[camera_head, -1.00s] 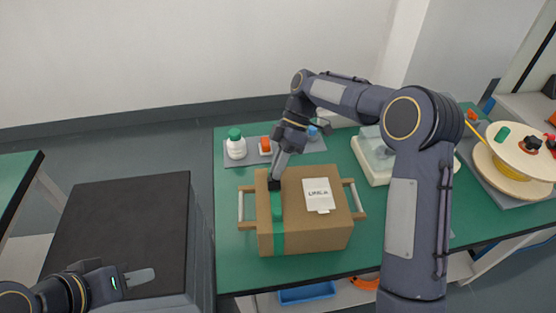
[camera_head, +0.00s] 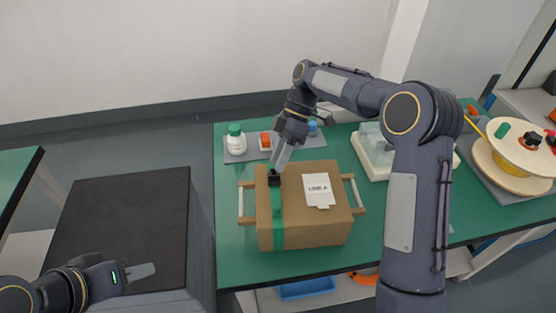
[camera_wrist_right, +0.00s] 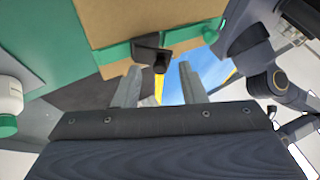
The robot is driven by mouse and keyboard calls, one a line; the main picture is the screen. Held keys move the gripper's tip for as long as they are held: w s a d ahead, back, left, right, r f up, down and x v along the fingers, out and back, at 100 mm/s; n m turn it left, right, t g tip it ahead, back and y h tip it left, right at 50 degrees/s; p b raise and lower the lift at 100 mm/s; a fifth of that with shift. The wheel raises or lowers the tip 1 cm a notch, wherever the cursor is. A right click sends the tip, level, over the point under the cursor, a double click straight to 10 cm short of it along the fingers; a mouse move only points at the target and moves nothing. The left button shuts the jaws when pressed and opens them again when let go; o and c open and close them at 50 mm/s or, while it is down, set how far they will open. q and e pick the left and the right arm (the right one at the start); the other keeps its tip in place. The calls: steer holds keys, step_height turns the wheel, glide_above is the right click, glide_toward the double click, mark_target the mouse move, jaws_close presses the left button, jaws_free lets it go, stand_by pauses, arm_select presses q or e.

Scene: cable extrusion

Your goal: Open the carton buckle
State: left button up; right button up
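A brown carton (camera_head: 322,229) with a wooden handle on each side stands on the green table. A green strap (camera_head: 264,225) runs over its left part, with a black buckle (camera_head: 274,181) on top. My right gripper (camera_head: 281,168) points down just above the buckle. In the right wrist view, its two fingers (camera_wrist_right: 159,80) are spread apart. The buckle (camera_wrist_right: 150,47) lies around their tips, between them in the picture; contact cannot be told. My left gripper (camera_head: 140,272) is low at the left, away from the carton; its finger gap is not clear.
A grey tray (camera_head: 233,157) with a white, green-capped bottle (camera_head: 236,144) lies behind the carton. A pale box (camera_head: 372,160) stands to the right, near a cable spool (camera_head: 522,160). A dark-topped cabinet (camera_head: 115,230) is left of the table.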

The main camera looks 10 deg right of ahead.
steer(key=v, duration=0.6)
steer(key=shift+d+r, duration=0.2)
steer(key=shift+r, duration=0.05)
steer(key=shift+w, duration=0.15)
